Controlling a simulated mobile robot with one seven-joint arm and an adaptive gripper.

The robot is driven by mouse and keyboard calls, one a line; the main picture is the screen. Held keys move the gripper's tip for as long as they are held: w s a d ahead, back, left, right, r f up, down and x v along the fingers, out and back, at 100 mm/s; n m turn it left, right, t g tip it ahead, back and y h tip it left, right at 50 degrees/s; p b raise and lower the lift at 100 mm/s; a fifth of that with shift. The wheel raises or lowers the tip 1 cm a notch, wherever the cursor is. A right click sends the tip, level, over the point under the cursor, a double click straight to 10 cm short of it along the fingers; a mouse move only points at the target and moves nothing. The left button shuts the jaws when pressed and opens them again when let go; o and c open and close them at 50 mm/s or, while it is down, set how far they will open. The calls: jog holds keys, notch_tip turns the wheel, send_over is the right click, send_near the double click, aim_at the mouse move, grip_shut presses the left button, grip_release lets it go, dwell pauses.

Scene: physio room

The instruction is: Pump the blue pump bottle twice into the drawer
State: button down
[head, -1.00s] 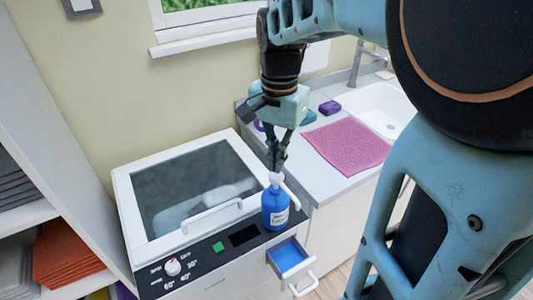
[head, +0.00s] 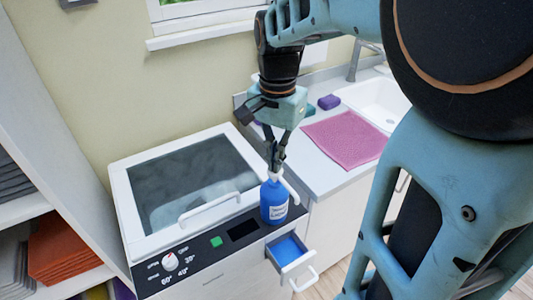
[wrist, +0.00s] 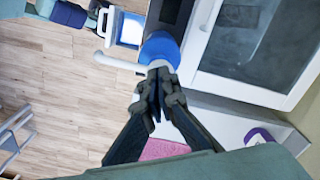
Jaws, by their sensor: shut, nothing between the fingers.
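The blue pump bottle (head: 273,205) stands upright on the machine's front top edge, beside the open drawer (head: 307,258). It has a white label and a white pump head with a long spout. In the wrist view the bottle (wrist: 162,48) lies just beyond my fingertips, and its white spout (wrist: 118,63) points left, on the drawer's side (wrist: 122,43). The drawer has a blue interior and a white handle. My gripper (head: 276,166) is shut and empty, pointing down with its tips at the top of the pump head. The tips partly hide the pump head.
The white machine (head: 120,188) has a glass lid with a handle, a dial and a green button. On the right, a counter holds a pink mat (head: 345,138), a purple item (head: 329,102) and a sink (head: 378,106). A shelf with orange folded cloths (head: 62,250) stands left.

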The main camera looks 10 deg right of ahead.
jog(key=shift+f, duration=0.45)
jog(key=shift+r+p, duration=1.3)
jog(key=shift+r, duration=0.4)
notch_tip(320, 180, up, 6)
jog(key=p, duration=0.5)
